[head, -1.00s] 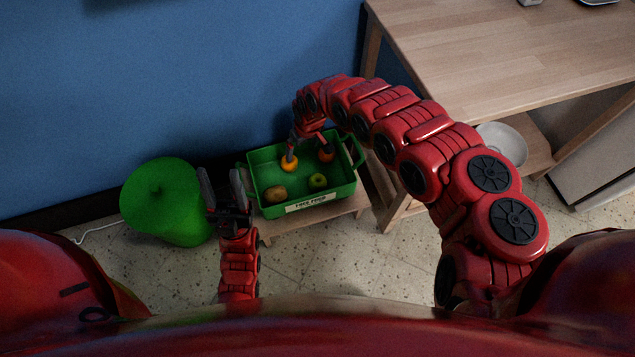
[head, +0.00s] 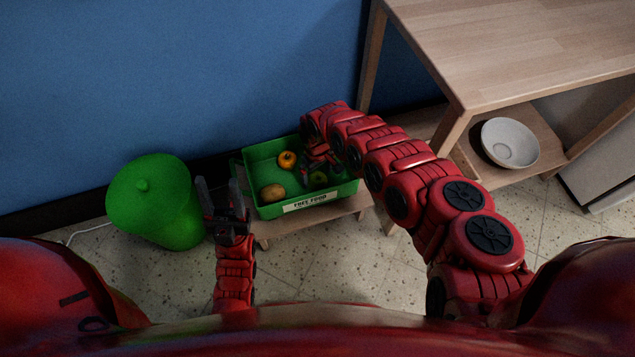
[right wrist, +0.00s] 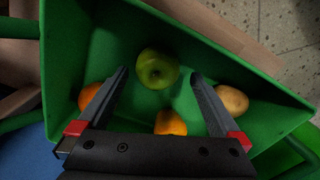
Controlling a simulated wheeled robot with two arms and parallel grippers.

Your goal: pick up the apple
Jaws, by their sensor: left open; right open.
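The green apple (head: 318,178) lies in the green crate (head: 251,175), near its front right; it also shows in the right wrist view (right wrist: 157,70). My right gripper (right wrist: 160,76) is open and empty, reaching into the crate. In the right wrist view the apple appears between its two fingertips, with a gap on each side; no contact shows. In the head view the right arm and gripper partly cover the apple and the crate's right side. My left gripper (head: 219,186) is open and empty, left of the crate.
An orange (head: 287,160) and a brown, potato-like item (head: 272,192) share the crate; a second orange (right wrist: 90,96) shows in the right wrist view. A green lidded bin (head: 155,205) stands left. A wooden table (head: 500,50) with a white bowl (head: 510,143) below is right.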

